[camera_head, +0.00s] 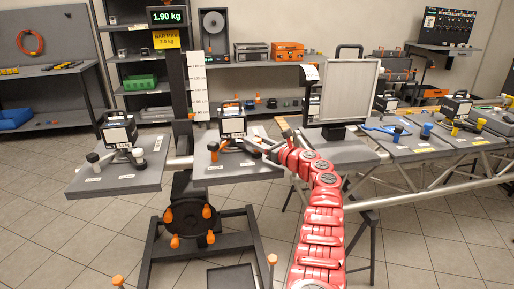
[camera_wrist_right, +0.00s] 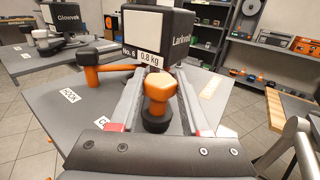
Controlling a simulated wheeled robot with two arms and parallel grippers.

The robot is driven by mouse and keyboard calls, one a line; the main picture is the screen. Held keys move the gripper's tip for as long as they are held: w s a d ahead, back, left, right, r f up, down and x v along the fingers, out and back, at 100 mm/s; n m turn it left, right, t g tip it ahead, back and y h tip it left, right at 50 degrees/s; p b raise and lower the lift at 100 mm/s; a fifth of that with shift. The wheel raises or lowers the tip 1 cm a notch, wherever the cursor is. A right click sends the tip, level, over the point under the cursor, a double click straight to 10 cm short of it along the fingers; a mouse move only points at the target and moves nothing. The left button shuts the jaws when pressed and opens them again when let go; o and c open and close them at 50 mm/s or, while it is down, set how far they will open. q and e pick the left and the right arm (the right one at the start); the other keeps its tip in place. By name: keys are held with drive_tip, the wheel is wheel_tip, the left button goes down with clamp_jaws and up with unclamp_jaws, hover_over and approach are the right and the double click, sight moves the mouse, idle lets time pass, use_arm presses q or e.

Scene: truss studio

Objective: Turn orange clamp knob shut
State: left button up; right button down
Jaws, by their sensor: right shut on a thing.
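The orange clamp knob (camera_wrist_right: 158,90) stands upright on a black collar in the middle of the right wrist view, in front of a dark device labelled No. 6, 0.8 kg (camera_wrist_right: 158,32). My right gripper (camera_wrist_right: 159,80) has one finger on each side of the knob and is shut on it. In the head view my right gripper (camera_head: 262,146) reaches from the right over the middle grey plate (camera_head: 235,172), where the device (camera_head: 232,122) sits; the knob is hard to make out there. My left gripper is not in view.
An orange lever with a black end (camera_wrist_right: 90,72) lies left of the knob. A second plate (camera_head: 118,183) with a similar device (camera_head: 118,130) is at the left. A white panel (camera_head: 348,90) stands right of my gripper. A scale display (camera_head: 167,16) reads 1.90 kg.

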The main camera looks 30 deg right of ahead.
drive_tip(key=shift+r, duration=0.1)
idle(0.4)
drive_tip(key=shift+c, duration=1.8)
unclamp_jaws()
drive_tip(key=shift+s+d, duration=0.25)
drive_tip(key=shift+s, duration=0.15)
drive_tip(key=v, duration=1.6)
drive_tip(key=shift+s+b, duration=0.25)
drive_tip(key=shift+b, duration=0.05)
